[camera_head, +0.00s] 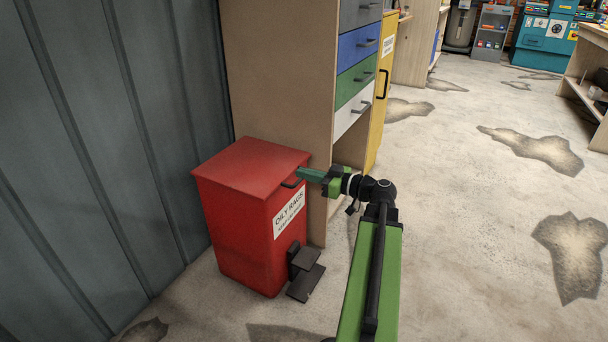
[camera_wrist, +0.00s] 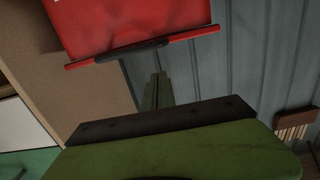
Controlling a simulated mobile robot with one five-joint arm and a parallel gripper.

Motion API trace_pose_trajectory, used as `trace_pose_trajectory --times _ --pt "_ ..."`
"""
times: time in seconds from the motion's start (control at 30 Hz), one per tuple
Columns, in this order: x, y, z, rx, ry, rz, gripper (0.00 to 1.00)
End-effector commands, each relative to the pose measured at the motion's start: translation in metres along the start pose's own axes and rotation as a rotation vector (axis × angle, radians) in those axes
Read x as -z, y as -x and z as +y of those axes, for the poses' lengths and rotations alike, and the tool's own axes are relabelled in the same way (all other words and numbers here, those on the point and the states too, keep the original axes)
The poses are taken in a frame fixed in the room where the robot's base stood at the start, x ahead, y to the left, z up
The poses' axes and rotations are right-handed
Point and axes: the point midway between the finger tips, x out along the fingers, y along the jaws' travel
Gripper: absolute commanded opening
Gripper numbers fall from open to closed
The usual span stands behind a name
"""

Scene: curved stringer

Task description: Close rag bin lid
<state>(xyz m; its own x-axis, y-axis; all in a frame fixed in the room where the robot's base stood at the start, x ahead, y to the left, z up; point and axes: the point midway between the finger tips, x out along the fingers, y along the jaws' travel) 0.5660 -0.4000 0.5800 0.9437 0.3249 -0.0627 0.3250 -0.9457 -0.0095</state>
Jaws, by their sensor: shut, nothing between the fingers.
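The red rag bin (camera_head: 245,235), labelled "OILY RAGS", stands against the grey wall. Its red lid (camera_head: 250,165) lies over the top and looks down, or nearly so; I cannot tell if a thin gap is left. A dark handle (camera_head: 291,184) is on the lid's front edge. In the wrist view the lid (camera_wrist: 130,22) and the handle (camera_wrist: 133,50) fill the upper part. My gripper (camera_head: 301,173) is shut and empty, its fingertips at the front edge close to the handle. In the wrist view the fingertips (camera_wrist: 157,78) are just below the handle; contact is unclear.
A wooden drawer cabinet (camera_head: 280,70) stands right behind the bin, with a yellow cabinet (camera_head: 382,90) beyond. A black pedal (camera_head: 306,280) juts out at the bin's foot. The concrete floor (camera_head: 480,210) to the right is open.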

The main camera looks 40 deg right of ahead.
Motion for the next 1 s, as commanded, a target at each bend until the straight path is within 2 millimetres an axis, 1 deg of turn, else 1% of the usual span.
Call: trace_pose_trajectory --times 0.03,0.1,0.3,0.4,0.5,0.63,0.9,0.97,1.0 --pt "-0.002 0.007 0.001 -0.004 -0.001 0.005 0.0" --pt "-0.016 0.021 0.002 -0.007 -0.001 0.005 0.0" --pt "-0.04 0.057 0.002 -0.006 -0.001 0.006 0.0" --pt "-0.048 0.07 0.002 -0.005 -0.001 0.007 0.0" --pt "-0.051 0.078 0.002 -0.003 -0.001 0.007 0.0" --pt "-0.052 0.082 0.001 -0.001 -0.001 0.007 0.0" --pt "-0.051 0.081 0.001 0.0 -0.001 0.007 0.0" --pt "-0.045 0.071 -0.005 0.019 0.0 0.007 0.0" --pt "-0.039 0.058 -0.012 0.044 0.002 0.007 0.0"
